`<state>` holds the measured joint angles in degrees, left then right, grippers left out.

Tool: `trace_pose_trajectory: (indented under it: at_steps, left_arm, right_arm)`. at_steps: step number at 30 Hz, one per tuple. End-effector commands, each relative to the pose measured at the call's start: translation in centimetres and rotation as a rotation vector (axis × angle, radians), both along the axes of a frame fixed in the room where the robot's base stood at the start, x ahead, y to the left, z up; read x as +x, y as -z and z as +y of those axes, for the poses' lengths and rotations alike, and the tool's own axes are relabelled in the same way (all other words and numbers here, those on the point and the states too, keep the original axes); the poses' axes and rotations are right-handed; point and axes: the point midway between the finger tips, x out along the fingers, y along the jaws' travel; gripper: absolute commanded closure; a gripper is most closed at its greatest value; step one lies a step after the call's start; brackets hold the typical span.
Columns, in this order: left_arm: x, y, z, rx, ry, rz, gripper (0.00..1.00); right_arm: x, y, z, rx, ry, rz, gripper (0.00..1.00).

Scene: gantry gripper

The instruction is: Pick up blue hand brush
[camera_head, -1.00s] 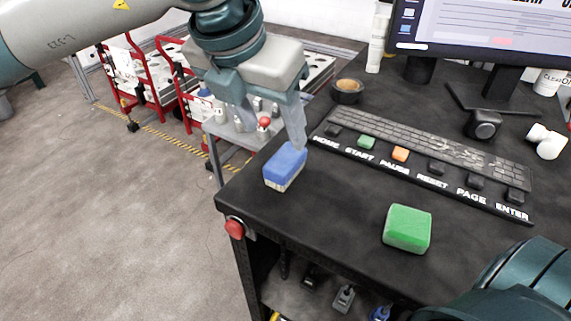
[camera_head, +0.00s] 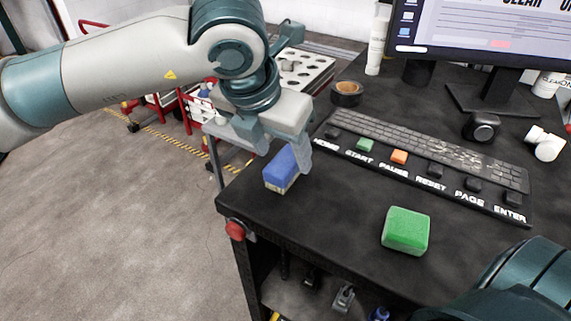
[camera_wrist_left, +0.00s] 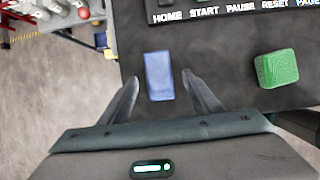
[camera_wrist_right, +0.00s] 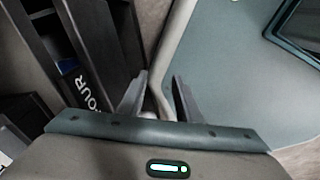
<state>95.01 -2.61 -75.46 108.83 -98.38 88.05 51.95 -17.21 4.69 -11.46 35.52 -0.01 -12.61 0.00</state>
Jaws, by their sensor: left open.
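The blue hand brush (camera_head: 281,168) is a small block with a blue top and a pale lower part. It rests on the black table near its left corner. My left gripper (camera_head: 278,158) is open just above it, and one finger hides part of its right side. In the left wrist view the brush (camera_wrist_left: 159,76) lies between the open fingertips (camera_wrist_left: 161,78), with a gap on both sides. My right gripper (camera_wrist_right: 161,77) shows in the right wrist view with its fingers apart and nothing held between them.
A green block (camera_head: 406,231) sits on the table to the right of the brush. A keyboard (camera_head: 430,150) and a labelled button strip (camera_head: 420,178) lie behind. A small dark bowl (camera_head: 347,93) stands farther back. A red button (camera_head: 235,230) is on the table's front corner.

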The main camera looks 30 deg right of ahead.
Motion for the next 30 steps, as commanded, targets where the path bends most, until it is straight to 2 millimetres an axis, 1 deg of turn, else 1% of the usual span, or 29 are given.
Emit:
trace_pose_trajectory:
  at_steps: [1, 4, 6, 10, 25, 26, 27, 29, 30]
  left_arm:
    - [0.1, 0.3, -0.2, 0.001, -0.001, 0.002, 0.43]
    - [0.6, 1.4, -0.7, 0.002, -0.001, 0.003, 0.43]
    - [0.7, 2.4, -1.0, 0.001, -0.001, 0.002, 0.43]
    - [0.9, 3.4, -1.3, 0.001, 0.000, 0.002, 0.43]
    - [1.0, 3.6, -1.4, 0.000, 0.000, 0.000, 0.43]
    - [1.0, 3.6, -1.4, 0.000, 0.000, 0.000, 0.48]
    - [1.0, 3.6, -1.4, 0.000, 0.000, 0.000, 0.57]
    - [1.0, 3.6, -1.4, 0.000, 0.001, 0.000, 0.72]
    - [1.0, 3.6, -1.4, 0.000, 0.001, 0.000, 0.81]
  right_arm:
    - [0.0, -0.7, 0.0, 0.000, 0.000, 0.000, 0.69]
    - [0.0, -1.4, 0.0, 0.000, 0.000, 0.000, 0.69]
    - [0.0, -1.3, 0.0, 0.000, 0.000, 0.000, 0.69]
    - [0.0, -1.4, 0.1, 0.001, 0.001, 0.000, 0.69]
    - [0.0, -1.3, 0.4, 0.004, 0.002, 0.000, 0.69]
    - [0.0, -1.3, 0.4, 0.004, 0.002, 0.000, 0.69]
    - [0.0, -1.3, 0.4, 0.004, 0.002, 0.000, 0.69]
    - [0.0, -1.3, 0.4, 0.004, 0.002, 0.000, 0.69]
    - [0.0, -1.3, 0.4, 0.004, 0.002, 0.000, 0.69]
